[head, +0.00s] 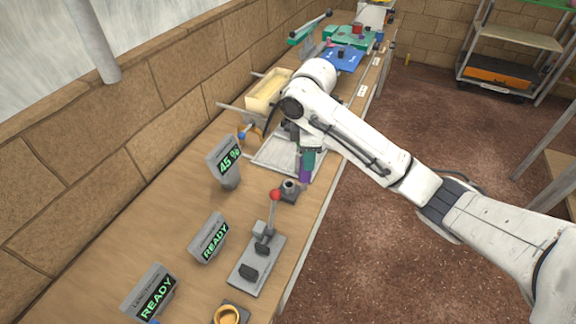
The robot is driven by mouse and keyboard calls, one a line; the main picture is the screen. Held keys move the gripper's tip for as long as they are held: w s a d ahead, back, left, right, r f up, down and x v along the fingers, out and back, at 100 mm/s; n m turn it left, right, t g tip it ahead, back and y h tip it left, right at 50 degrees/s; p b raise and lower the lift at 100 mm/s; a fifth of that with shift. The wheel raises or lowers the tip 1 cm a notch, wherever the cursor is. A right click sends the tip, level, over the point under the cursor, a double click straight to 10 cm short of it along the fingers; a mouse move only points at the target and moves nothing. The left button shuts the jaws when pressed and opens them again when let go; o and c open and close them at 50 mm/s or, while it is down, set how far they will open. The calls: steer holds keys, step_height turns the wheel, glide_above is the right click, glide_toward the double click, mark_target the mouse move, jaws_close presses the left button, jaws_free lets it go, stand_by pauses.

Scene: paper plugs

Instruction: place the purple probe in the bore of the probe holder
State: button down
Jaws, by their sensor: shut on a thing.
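The purple probe (305,172) hangs roughly upright below my gripper (307,151), with a dark green part above the purple. My gripper is shut on the probe; its fingers are small and partly hidden by the arm's wrist. A small dark block with a grey ring-shaped opening (289,187), which looks like the probe holder, stands on the bench just left of and below the probe in the picture. The probe's lower end is close to the block's upper right side. It does not look to be in the opening, but I cannot tell the exact gap or height.
On the wooden bench (190,240), a lever press with a red knob (275,195) stands nearest the holder. A display reading "45" (225,160) and two "READY" displays (209,238) line the left. A pale tray (275,158) lies behind the probe.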

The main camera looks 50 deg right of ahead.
steer(key=w+d+f+b, duration=0.2)
steer(key=w+f+b, duration=0.1)
steer(key=w+f, duration=0.5)
steer(key=shift+w+d+f, duration=0.35)
steer(key=shift+f, duration=1.15)
steer(key=c, duration=1.4)
jaws_free()
steer(key=shift+f, duration=0.1)
steer(key=o, duration=0.5)
